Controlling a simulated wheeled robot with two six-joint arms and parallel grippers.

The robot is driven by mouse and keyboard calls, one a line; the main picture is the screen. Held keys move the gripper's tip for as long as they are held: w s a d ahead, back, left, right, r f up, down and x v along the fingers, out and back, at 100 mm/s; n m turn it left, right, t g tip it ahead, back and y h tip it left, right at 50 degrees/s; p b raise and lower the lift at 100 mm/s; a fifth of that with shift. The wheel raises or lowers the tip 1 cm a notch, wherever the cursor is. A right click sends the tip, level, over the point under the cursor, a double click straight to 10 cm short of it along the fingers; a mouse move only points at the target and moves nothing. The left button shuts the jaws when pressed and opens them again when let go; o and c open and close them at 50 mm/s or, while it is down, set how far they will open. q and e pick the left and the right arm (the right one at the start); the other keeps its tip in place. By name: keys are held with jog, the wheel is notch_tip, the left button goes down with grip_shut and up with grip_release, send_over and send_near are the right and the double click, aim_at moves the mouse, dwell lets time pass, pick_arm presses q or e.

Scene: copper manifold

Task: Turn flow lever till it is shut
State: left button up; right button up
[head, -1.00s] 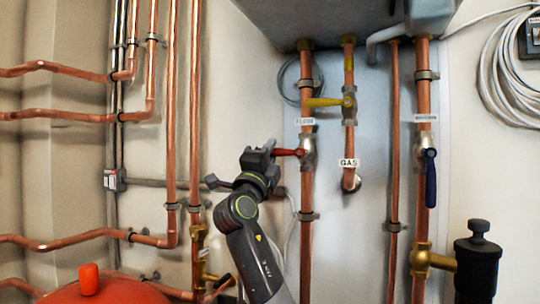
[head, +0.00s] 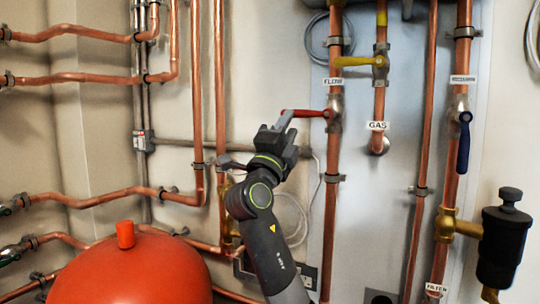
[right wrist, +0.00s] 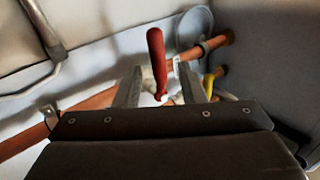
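The flow lever (head: 303,113) is a red handle on a valve (head: 335,113) in the copper pipe labelled FLOW. It points left, roughly level, across the pipe. My right gripper (head: 284,122) is at the lever's free left end. In the right wrist view the red lever (right wrist: 157,55) stands between the two grey fingers of the right gripper (right wrist: 158,87), with gaps visible on both sides. The fingers are open. The lever's lower end is partly hidden by the gripper body. My left gripper is not in view.
A yellow gas lever (head: 352,61) is above and right. A blue lever (head: 464,141) hangs down on the right pipe. A red vessel (head: 130,270) stands lower left. Vertical pipes (head: 197,90) run left of the gripper, and a black air vent (head: 505,240) is at right.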

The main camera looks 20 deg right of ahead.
jog(key=p+v, duration=0.1)
jog(key=v, duration=1)
jog(key=shift+s, duration=0.1)
